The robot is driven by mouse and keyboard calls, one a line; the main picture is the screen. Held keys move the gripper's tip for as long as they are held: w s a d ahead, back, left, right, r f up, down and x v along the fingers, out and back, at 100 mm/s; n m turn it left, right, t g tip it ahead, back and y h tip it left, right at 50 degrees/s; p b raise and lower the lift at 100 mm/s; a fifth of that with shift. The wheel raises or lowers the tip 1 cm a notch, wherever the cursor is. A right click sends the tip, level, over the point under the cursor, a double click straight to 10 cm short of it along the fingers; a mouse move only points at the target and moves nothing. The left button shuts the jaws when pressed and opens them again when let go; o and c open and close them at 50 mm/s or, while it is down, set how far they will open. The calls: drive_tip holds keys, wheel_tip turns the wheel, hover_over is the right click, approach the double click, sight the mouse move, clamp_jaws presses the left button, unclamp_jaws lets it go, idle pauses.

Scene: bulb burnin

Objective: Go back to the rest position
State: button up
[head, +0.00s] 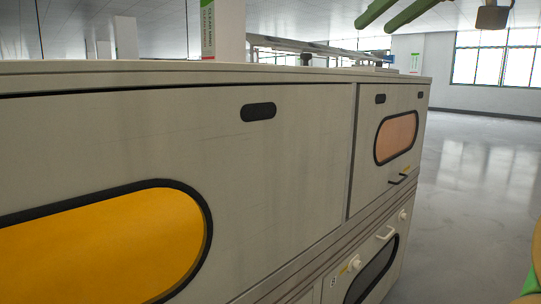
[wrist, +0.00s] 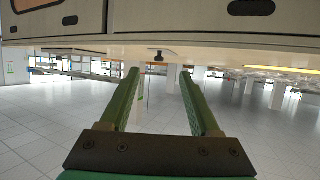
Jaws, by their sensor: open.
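My gripper (wrist: 158,98) shows in the wrist view with two long green fingers apart and nothing between them. Beyond the fingertips is the edge of a large pale cabinet, which appears upside down at the top of this view. In the head view, part of my gripper's green fingers (head: 398,14) shows at the top right, above the level of the cabinet top. The pale cabinet (head: 290,150) fills most of the head view, with its doors shut.
The cabinet has an orange window (head: 110,245), a pinkish window (head: 396,137) and a dark lower window (head: 372,270). A metal rail frame (head: 320,47) and a white pillar (head: 222,30) rise behind it. Open grey floor (head: 480,170) lies to the right.

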drive_tip(key=s+a+f+m+g+h, duration=0.1)
drive_tip(key=a+f+g, duration=0.15)
drive_tip(key=f, duration=0.85)
drive_tip(key=s+a+f+m+g, duration=0.1)
drive_tip(key=a+f+g, duration=0.15)
drive_tip(key=f, duration=0.75)
drive_tip(key=s+a+f+m+g+h, duration=0.1)
drive_tip(key=s+f+g, duration=0.15)
drive_tip(key=f, duration=0.85)
drive_tip(key=s+d+f+g+h, duration=0.1)
drive_tip(key=s+d+f+g, duration=0.1)
drive_tip(key=s+f, duration=0.9)
drive_tip(key=s+d+f+m+g+h, duration=0.1)
drive_tip(key=s+f+g, duration=0.4)
drive_tip(key=s+f, duration=0.7)
wheel_tip(320, 180, down, 5)
drive_tip(key=shift+d+r+h, duration=0.1)
drive_tip(key=shift+d+h, duration=0.3)
drive_tip(key=shift+h, duration=0.1)
drive_tip(key=shift+s, duration=0.1)
